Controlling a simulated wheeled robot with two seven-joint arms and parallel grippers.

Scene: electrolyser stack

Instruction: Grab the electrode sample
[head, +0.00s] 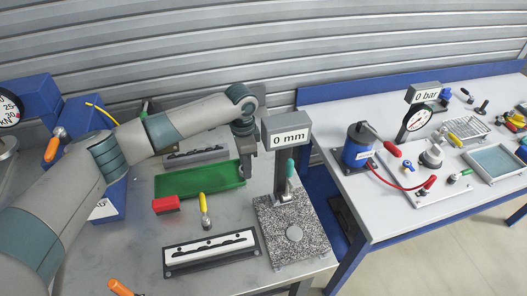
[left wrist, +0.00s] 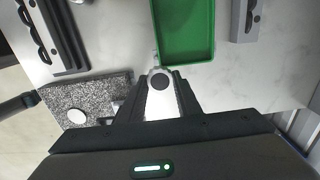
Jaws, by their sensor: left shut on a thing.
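My left gripper (head: 248,172) is at the right end of the green tray in the head view, pointing down. In the left wrist view its two dark fingers (left wrist: 160,100) are shut on a small pale piece with a round dark grey spot, which looks like the electrode sample (left wrist: 160,82). The sample is just off the near end of the tray in that view. Whether it touches the table, I cannot tell. In the head view the gripper hides it. My right gripper is in neither view.
The green tray (head: 200,181) looks empty. The thickness gauge (head: 287,134) with its speckled stone base (head: 272,220) stands close on the right. A red block (head: 166,205), a yellow-handled tool (head: 204,208) and a slotted rack (head: 211,252) lie in front. The second bench (head: 365,215) is further right.

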